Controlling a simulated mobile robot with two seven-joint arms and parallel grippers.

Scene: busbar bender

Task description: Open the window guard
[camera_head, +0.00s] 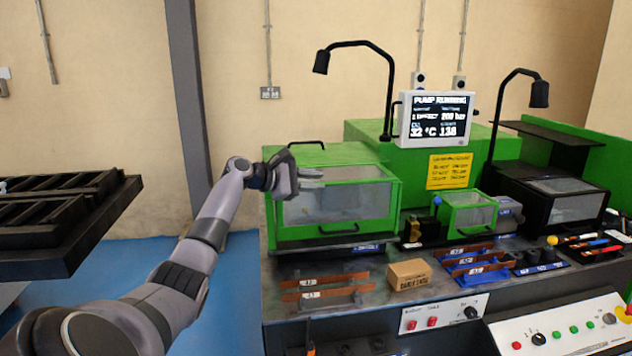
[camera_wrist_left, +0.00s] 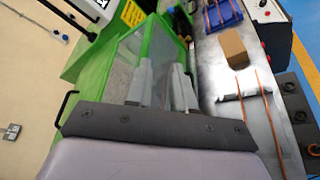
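The large green-framed guard (camera_head: 378,207) with a clear window stands on the left of the workbench and looks shut. A dark bar handle (camera_head: 339,231) runs along its lower front. Another dark handle (camera_head: 306,143) stands on top of the green housing behind. My left gripper (camera_head: 317,178) is in front of the guard's upper left part, above the front handle, with nothing between its fingers. In the left wrist view its two fingers (camera_wrist_left: 163,72) stand apart, with the guard's green frame (camera_wrist_left: 160,32) beyond. My right gripper is not in view.
A smaller green guard (camera_head: 470,215) and a black guarded unit (camera_head: 572,204) stand to the right. A cardboard box (camera_head: 409,275), copper bars (camera_head: 325,280) and blue racks (camera_head: 478,268) lie in front. A screen (camera_head: 437,118) and lamp (camera_head: 352,46) rise behind.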

